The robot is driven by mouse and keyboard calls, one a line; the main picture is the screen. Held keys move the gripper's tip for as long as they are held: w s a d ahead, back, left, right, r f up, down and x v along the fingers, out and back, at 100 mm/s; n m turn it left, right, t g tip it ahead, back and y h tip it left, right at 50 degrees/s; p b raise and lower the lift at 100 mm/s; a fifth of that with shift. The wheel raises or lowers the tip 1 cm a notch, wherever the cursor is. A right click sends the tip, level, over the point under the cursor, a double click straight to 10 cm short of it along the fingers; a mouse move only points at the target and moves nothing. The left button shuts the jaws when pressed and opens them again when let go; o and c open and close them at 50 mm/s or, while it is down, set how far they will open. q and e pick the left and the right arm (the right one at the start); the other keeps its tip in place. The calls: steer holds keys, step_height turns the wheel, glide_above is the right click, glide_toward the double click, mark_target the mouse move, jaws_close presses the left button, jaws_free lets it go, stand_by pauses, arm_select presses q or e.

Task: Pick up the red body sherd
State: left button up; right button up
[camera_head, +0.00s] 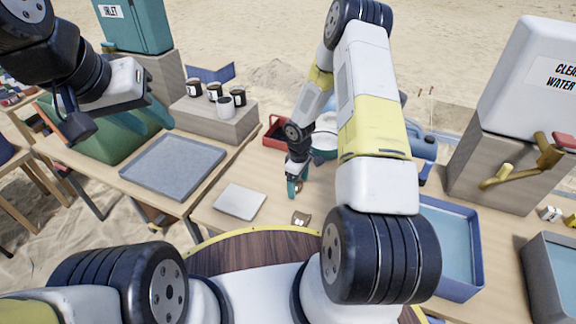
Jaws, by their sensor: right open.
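My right gripper (294,188) points down over the middle table, its teal fingertips low near the tabletop. It is open. A small reddish-brown piece (300,185), perhaps the red body sherd, shows right beside the fingertips and is partly hidden by them. I cannot tell if they touch it. Another small brown piece with a pale part (301,218) lies on the table nearer to me. My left gripper (120,112) is raised at the upper left, above the green container, away from these pieces. Its jaw state is unclear.
A pale square plate (240,201) and a grey tray (173,166) lie to the left. Several small jars stand on a grey block (213,122). A red tray (277,132) is behind my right gripper. A blue bin (448,248) and a water tank (530,85) stand on the right.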

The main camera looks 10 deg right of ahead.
steer(key=c, duration=1.4)
steer(key=shift+c, duration=0.2)
steer(key=shift+r, duration=0.15)
